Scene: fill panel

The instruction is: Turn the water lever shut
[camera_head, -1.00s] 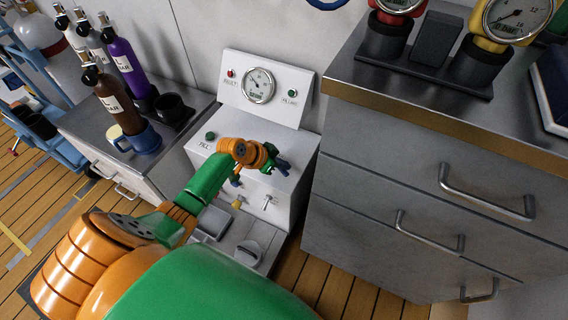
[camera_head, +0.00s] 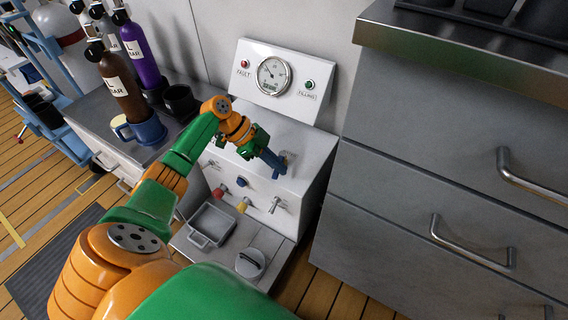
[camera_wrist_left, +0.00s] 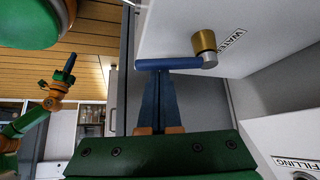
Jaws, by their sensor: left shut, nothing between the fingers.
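The water lever is a blue bar (camera_wrist_left: 168,63) on a brass stem (camera_wrist_left: 204,42), beside a label reading WATER (camera_wrist_left: 233,38) on the white panel, in the left wrist view. My left gripper (camera_wrist_left: 157,77) is shut and empty, its blue fingertips at the bar's side; I cannot tell if they touch. In the head view the left gripper (camera_head: 274,162) is at the front upper right of the white fill panel (camera_head: 312,140). The lever is hard to tell from the fingers there. My right gripper (camera_wrist_left: 68,68) shows small at the left of the wrist view; its opening is unclear.
The panel has a gauge (camera_head: 273,76), a red knob (camera_head: 220,190), a yellow knob (camera_head: 243,205) and a metal toggle (camera_head: 276,205). A grey drawer cabinet (camera_head: 430,190) stands close on the right.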

